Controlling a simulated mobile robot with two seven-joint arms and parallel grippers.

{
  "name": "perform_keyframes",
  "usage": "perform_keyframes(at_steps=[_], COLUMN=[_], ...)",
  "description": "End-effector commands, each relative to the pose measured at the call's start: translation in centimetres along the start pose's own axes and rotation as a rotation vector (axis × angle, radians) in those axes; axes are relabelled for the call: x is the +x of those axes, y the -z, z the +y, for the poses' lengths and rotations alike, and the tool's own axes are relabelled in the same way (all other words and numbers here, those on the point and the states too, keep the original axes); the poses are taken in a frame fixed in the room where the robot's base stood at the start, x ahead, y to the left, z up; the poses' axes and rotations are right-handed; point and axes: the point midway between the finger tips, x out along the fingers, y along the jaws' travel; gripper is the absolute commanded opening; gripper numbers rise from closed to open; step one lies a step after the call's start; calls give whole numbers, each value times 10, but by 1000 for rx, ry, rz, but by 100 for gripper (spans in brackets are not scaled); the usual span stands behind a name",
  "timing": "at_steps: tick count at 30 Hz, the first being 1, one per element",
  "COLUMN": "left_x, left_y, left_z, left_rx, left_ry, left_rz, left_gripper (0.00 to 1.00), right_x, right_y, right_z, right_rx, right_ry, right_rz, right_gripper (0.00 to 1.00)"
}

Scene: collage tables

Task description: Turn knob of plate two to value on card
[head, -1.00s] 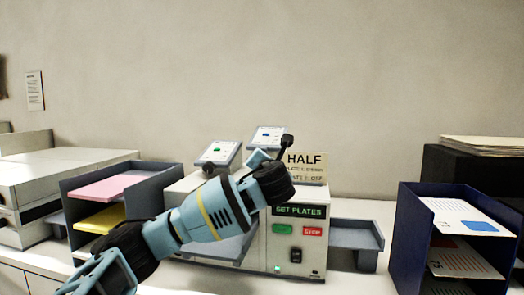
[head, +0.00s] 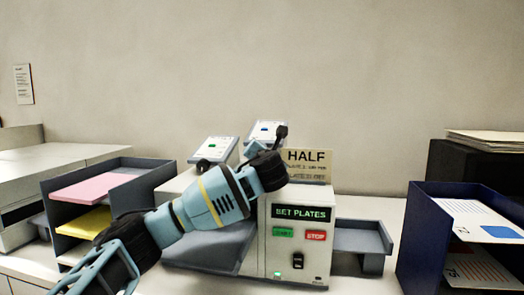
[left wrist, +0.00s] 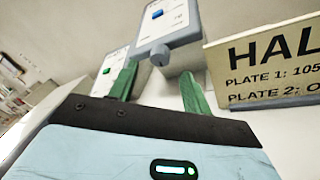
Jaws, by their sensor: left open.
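A machine (head: 295,262) has a dark display reading SET PLATES. Two tilted panels stand on it: one with a green square (head: 214,149) and one with a blue square (head: 262,129). Which is plate two I cannot tell for sure. A small grey knob (left wrist: 159,54) sticks out from the lower edge of the blue-square panel. The card (head: 307,165) reads HALF with plate lines below; in the left wrist view, its plate 2 line starts with O and is cut off. My left gripper (left wrist: 159,72) is open, its green fingers either side of the knob in that view; contact is unclear.
A tray rack (head: 107,165) with pink and yellow sheets stands left of the machine. A blue rack (head: 425,235) with printed sheets stands at right. A grey side tray (head: 362,240) juts from the machine's right side. Some white counter is bare in front.

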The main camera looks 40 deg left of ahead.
Motion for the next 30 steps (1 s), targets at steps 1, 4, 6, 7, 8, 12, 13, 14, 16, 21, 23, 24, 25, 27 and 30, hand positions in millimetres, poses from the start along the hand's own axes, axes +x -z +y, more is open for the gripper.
perform_keyframes(at_steps=[1,4,6,7,8,12,13,14,16,21,23,24,25,27,30], left_x=[7,20,27,30,32,40,41,42,43,44,44,44,44,44,44], left_y=[-1,0,-1,0,-1,-1,-1,-1,-1,0,0,0,0,0,0], left_z=[0,0,0,0,0,0,0,0,0,0,0,0,0,0,0], left_rx=[-1,-1,-1,-1,-1,-1,-1,-1,0,0,0,0,0,0,0], left_ry=[0,-1,-1,-1,0,0,0,0,0,0,0,0,0,0,0], left_rz=[1,1,0,1,0,-1,-1,-1,-1,-1,-1,-1,-1,-1,-1], left_gripper=[49,49,49,49,49,49,49,49,49,49,49,47,44,34,21], right_x=[0,0,0,0,0,0,0,0,0,0,0,0,0,0,0], right_y=[0,0,1,1,1,1,1,1,1,1,1,1,1,1,1], right_z=[0,0,0,0,0,0,0,0,0,0,0,0,0,0,0], right_rx=[0,0,0,-1,-1,-1,-1,-1,-1,-1,-1,-1,-1,-1,-1], right_ry=[0,0,0,0,0,0,0,0,0,0,0,0,0,0,0], right_rz=[0,-1,1,1,1,2,2,2,2,2,2,2,2,2,3], right_gripper=[0,0,0,0,0,0,0,0,0,0,0,0,0,0,0])
